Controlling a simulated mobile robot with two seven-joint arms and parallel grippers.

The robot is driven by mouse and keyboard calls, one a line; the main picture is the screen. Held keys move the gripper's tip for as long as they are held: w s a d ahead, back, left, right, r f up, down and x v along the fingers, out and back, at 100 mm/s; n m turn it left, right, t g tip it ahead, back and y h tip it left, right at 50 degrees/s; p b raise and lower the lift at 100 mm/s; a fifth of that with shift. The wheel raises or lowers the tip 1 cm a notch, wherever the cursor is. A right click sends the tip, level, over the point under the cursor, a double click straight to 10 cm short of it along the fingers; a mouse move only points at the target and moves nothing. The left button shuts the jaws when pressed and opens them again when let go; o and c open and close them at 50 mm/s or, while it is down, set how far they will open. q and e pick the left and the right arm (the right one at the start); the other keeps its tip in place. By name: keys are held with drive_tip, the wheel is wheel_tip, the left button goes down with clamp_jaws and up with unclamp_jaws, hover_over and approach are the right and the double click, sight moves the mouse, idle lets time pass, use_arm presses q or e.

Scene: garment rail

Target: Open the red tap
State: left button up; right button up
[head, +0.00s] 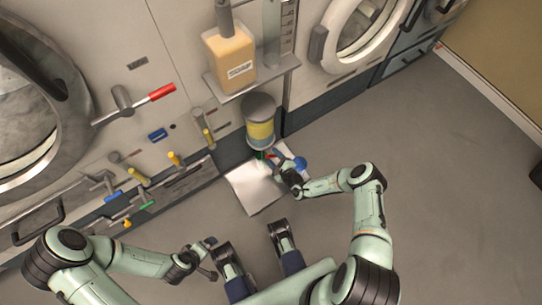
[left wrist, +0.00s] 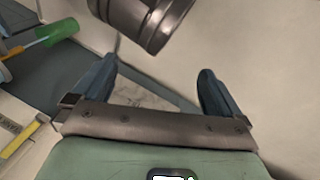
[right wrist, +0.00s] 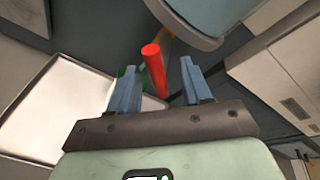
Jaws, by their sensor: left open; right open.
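The red tap handle (right wrist: 154,72), a short red cylinder, stands between and just beyond the fingertips of my open right gripper (right wrist: 158,80) in the right wrist view. I cannot tell whether a finger touches it. In the head view a small bit of red (head: 270,156) shows under the grey-and-yellow canister (head: 260,130), with my right gripper (head: 278,163) right at it. My left gripper (head: 208,245) is low and away from the wall. Its two fingers are apart and empty in the left wrist view (left wrist: 155,78).
A pale tray (head: 250,192) lies below the canister. A larger red-handled lever (head: 160,92) sits on the panel to the left. Several coloured valves, one green-handled (left wrist: 55,36), line the lower left panel. A soap bottle (head: 230,58) stands on a shelf.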

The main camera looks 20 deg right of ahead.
use_arm(q)
drive_tip(key=shift+w+a+f, duration=0.3)
drive_tip(key=shift+w+f, duration=0.05)
drive_tip(key=shift+w, duration=0.2)
use_arm(e)
drive_tip(key=shift+x, duration=0.85)
clamp_jaws()
